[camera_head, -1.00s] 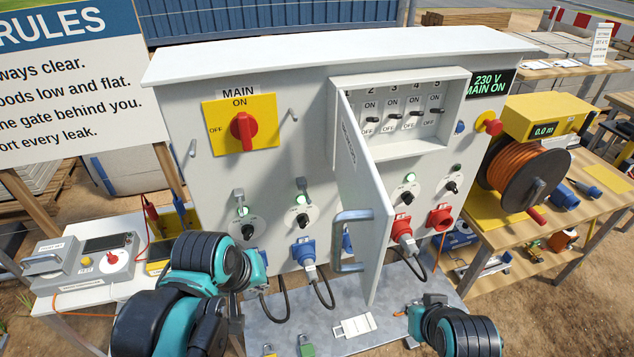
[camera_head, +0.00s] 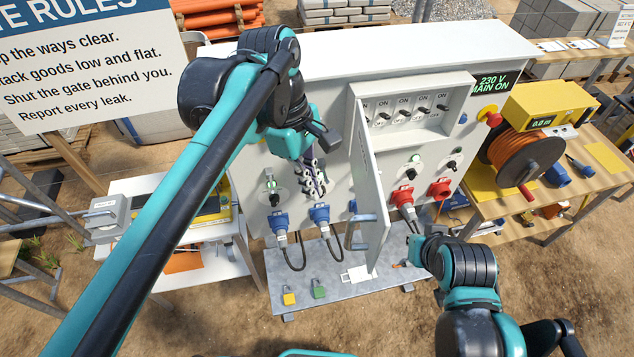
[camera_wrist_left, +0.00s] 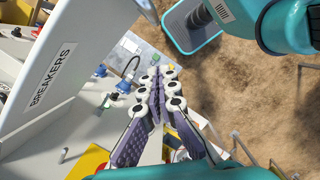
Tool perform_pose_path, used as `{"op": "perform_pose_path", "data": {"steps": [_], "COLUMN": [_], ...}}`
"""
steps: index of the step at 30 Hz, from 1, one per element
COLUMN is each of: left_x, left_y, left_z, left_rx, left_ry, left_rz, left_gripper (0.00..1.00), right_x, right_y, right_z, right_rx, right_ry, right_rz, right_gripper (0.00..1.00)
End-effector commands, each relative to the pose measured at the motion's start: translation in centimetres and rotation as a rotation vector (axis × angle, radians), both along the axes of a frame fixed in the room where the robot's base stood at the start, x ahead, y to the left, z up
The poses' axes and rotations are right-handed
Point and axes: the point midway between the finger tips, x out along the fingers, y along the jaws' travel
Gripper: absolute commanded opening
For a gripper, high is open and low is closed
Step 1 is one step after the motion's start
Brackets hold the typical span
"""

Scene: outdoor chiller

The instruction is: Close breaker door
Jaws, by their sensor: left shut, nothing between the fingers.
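The breaker door (camera_head: 371,190) stands open, swung out toward me from the left edge of the breaker recess (camera_head: 460,92). A row of breaker switches (camera_head: 404,112) shows inside the recess. The door's bar handle (camera_head: 349,234) is on its outer, left-facing side. In the left wrist view, the door (camera_wrist_left: 75,50) shows its BREAKERS label at the left. My left gripper (camera_head: 318,192) is shut and empty, in front of the cabinet, left of the door and apart from it. It also shows in the left wrist view (camera_wrist_left: 157,72). My right gripper (camera_head: 412,250) is low, right of the door; its fingers are unclear.
Blue plugs (camera_head: 320,215) and red plugs (camera_head: 403,196) with cables stick out below the door's level. A metal shelf (camera_head: 330,300) below holds a yellow padlock (camera_head: 289,298) and a green one (camera_head: 319,288). A cable reel (camera_head: 520,158) stands on the right table.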

Motion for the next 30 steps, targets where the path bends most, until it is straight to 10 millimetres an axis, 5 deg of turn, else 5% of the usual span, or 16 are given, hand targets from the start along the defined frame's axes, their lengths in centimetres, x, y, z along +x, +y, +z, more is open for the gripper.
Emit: {"op": "perform_pose_path", "data": {"steps": [10,18,30], "left_x": [-0.8,-2.3,-2.5], "left_y": [-1.6,-4.7,-5.2], "left_z": [-7.2,-7.0,-7.1], "left_rx": [0.001,0.0,0.0], "left_ry": [-0.001,-0.002,-0.002], "left_rz": [-0.003,-0.004,-0.001], "left_gripper": [0.0,0.0,0.0], "right_x": [0.0,0.0,0.0], "right_y": [0.0,0.0,0.0], "right_z": [0.4,1.3,1.3], "right_rx": [0.0,0.0,0.0], "right_ry": [0.0,0.0,0.0], "right_rz": [0.0,0.0,0.0], "right_gripper": [0.0,0.0,0.0]}}
